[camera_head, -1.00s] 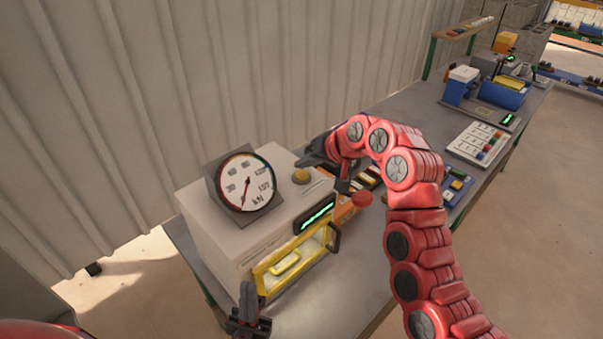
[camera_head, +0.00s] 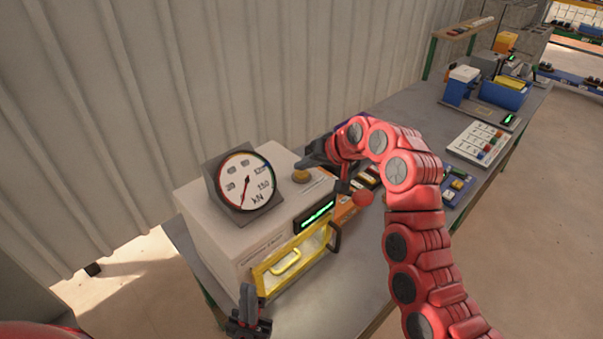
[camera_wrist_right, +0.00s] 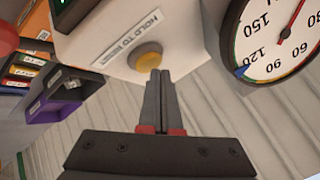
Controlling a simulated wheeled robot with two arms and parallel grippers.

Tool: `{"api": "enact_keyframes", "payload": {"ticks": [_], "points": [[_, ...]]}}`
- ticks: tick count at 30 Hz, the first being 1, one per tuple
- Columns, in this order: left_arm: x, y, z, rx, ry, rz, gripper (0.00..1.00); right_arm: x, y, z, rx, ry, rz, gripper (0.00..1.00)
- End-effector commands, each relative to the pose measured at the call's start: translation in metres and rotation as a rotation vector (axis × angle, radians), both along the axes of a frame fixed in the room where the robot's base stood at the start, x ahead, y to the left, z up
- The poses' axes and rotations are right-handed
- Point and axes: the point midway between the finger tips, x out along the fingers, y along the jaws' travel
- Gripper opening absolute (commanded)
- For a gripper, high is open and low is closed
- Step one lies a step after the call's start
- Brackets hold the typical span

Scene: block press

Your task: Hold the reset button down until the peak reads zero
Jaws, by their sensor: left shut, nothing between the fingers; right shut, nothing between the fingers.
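The yellow reset button (camera_head: 301,176) is on top of the pale press housing (camera_head: 225,240). In the right wrist view the button (camera_wrist_right: 149,58) sits beside a "HOLD TO RESET" label (camera_wrist_right: 128,42). My right gripper (camera_head: 302,163) is shut and empty, its tips right at the button's edge; they also show in the wrist view (camera_wrist_right: 160,73). I cannot tell whether they touch it. The round kN gauge (camera_head: 248,184) has a red needle. The green display (camera_head: 316,213) is lit, but its digits are unreadable. My left gripper (camera_head: 247,292) is shut and empty, in front of the press.
The yellow-framed press door (camera_head: 290,260) is at the front. A red knob (camera_head: 363,198) stands right of the press, near my right arm. A blue-and-white device (camera_head: 462,84) and a tile board (camera_head: 475,140) are farther along the bench. A corrugated wall rises behind.

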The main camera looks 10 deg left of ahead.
Motion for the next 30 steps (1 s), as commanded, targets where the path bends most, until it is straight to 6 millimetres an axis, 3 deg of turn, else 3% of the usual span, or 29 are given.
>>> {"api": "enact_keyframes", "payload": {"ticks": [30], "points": [[0.0, 0.0, -0.008, 0.0, 0.0, 0.0, 0.0, 0.0, 0.0, -0.01, 0.0, 0.001, -0.001, 0.0]]}}
